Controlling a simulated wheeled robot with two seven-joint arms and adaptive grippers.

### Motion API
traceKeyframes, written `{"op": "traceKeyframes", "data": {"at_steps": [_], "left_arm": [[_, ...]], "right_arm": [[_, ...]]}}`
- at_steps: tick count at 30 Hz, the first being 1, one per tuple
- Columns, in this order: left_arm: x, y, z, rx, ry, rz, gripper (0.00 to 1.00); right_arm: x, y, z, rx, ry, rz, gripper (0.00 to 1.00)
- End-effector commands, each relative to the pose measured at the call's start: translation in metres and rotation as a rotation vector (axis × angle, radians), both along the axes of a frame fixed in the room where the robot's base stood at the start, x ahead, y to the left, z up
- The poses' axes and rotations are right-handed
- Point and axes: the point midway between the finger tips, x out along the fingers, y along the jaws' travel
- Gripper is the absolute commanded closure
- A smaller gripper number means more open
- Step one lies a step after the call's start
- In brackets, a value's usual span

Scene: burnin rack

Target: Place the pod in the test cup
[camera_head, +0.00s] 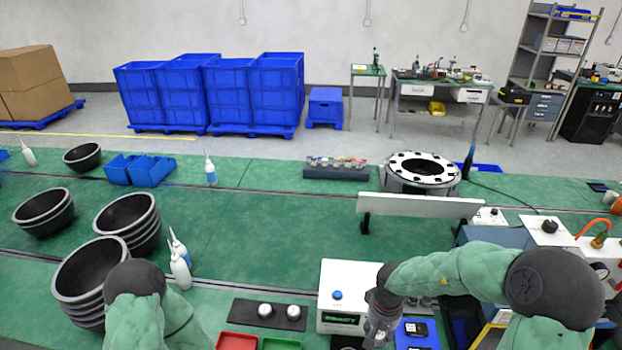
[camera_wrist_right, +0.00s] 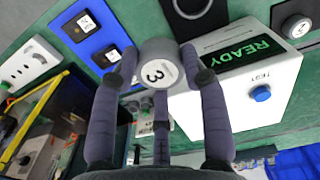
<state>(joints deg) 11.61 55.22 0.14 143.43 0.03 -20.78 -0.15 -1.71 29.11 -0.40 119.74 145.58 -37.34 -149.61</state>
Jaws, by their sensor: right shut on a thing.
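My right gripper (camera_head: 378,335) is low at the bottom of the head view, just right of the white test box (camera_head: 345,285). In the right wrist view its fingers (camera_wrist_right: 158,85) are shut on a grey round pod (camera_wrist_right: 157,70) with a white "3" label. The test box also shows there (camera_wrist_right: 245,95), with a green READY display and a blue button. A dark round fixture (camera_wrist_right: 213,18), perhaps the test cup, lies at the top edge beside the box and is cut off. The held pod is apart from it. My left gripper is out of view.
A black strip (camera_head: 283,316) with two pods lies left of the box. Red (camera_head: 237,341) and green trays sit below it. A blue panel (camera_head: 428,338) with dark modules is right of my gripper. A white bar (camera_head: 420,206) stands behind.

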Motion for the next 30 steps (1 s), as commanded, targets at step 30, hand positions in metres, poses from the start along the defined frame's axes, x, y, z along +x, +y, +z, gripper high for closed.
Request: {"op": "traceKeyframes", "data": {"at_steps": [30], "left_arm": [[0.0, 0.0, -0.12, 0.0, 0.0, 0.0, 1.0]], "right_arm": [[0.0, 0.0, -0.12, 0.0, -0.001, -0.002, 0.87]]}}
